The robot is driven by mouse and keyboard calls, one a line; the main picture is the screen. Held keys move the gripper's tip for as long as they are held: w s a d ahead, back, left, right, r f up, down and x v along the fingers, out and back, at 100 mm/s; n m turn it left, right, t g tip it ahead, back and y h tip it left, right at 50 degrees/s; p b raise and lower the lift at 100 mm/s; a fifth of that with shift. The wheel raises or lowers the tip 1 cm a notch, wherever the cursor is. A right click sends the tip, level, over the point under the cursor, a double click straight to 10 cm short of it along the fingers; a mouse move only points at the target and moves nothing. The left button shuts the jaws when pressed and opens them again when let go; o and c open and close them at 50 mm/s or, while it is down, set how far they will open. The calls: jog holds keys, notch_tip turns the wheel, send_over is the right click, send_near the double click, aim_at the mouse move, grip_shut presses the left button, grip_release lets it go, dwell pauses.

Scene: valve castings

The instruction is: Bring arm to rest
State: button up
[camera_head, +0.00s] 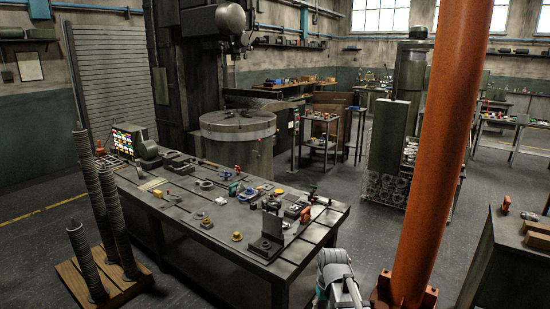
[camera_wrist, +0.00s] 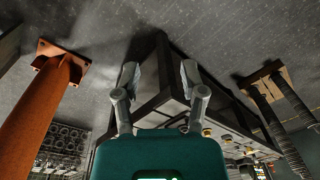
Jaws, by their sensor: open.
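My gripper (camera_wrist: 158,84) shows in the wrist view with its two grey fingers spread apart and nothing between them. The dark corner and side of the workbench (camera_wrist: 165,65) show behind the fingers, and I cannot tell the exact distance. In the head view, a pale part of my arm (camera_head: 338,278) stands at the bottom, just off the workbench's near right corner. The fingers cannot be made out in that view.
The workbench (camera_head: 220,215) carries several small castings and tools. An orange column (camera_head: 432,150) stands right of my arm; its foot also shows in the wrist view (camera_wrist: 62,62). A pallet (camera_head: 122,292) with tall threaded rods is at left. A dark cabinet (camera_head: 505,265) is at right.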

jog(key=s+d+f+m+b, duration=0.1)
jog(key=s+d, duration=0.1)
jog(key=s, duration=0.7)
jog(key=shift+s+d+f+m+h, duration=0.2)
jog(key=shift+s+f+m+h, duration=0.05)
jog(key=shift+f+m+h, duration=0.15)
